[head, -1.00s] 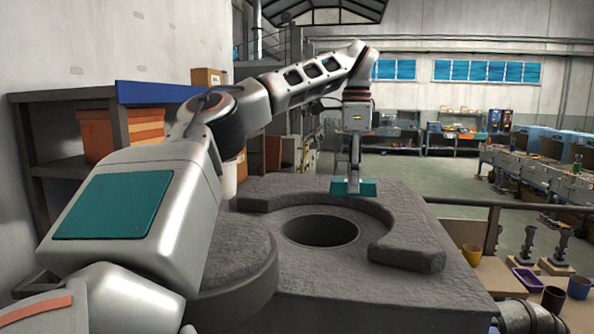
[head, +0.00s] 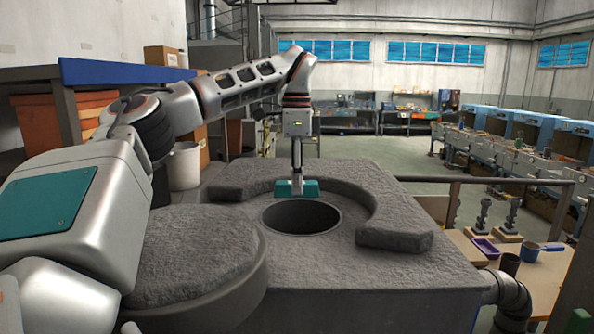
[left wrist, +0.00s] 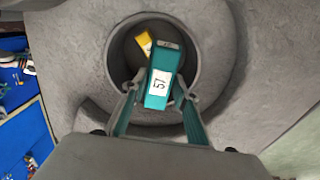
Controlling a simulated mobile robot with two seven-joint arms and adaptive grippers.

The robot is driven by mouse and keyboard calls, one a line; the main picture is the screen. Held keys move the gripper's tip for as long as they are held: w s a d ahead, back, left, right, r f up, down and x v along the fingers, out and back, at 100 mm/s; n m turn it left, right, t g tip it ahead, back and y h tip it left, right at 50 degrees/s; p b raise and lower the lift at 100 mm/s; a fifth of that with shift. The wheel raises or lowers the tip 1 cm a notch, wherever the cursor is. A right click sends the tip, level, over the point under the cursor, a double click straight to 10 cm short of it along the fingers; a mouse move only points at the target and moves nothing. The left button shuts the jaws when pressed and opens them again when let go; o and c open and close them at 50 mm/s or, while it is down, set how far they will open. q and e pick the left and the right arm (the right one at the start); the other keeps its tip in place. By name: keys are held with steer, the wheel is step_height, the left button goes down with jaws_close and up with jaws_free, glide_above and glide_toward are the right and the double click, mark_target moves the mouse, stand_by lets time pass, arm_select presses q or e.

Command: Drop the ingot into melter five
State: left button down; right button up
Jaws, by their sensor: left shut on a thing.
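The teal ingot (left wrist: 161,82) carries a white label that looks like 57. My left gripper (left wrist: 155,98) is shut on it, with one finger on each side. In the head view my left gripper (head: 297,180) points down, and the ingot (head: 310,187) shows at its tip, above the far rim of the melter's round opening (head: 300,217). In the left wrist view the ingot overlaps the opening (left wrist: 122,62). A yellow piece (left wrist: 143,42) shows inside the opening, partly behind the ingot. My right gripper is not in view.
A raised curved stone rim (head: 395,228) surrounds the far and right sides of the opening. A thick round lid (head: 185,255) lies swung to the left. A side table with a purple tray (head: 484,247) and cups stands at the right, behind a rail.

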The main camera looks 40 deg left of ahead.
arm_select(q)
steer(key=shift+f, duration=0.15)
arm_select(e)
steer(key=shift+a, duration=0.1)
arm_select(q)
steer(key=c, duration=1.6)
jaws_free()
steer(key=shift+o, duration=0.5)
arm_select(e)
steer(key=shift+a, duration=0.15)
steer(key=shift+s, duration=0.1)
arm_select(q)
step_height(320, 180, up, 12)
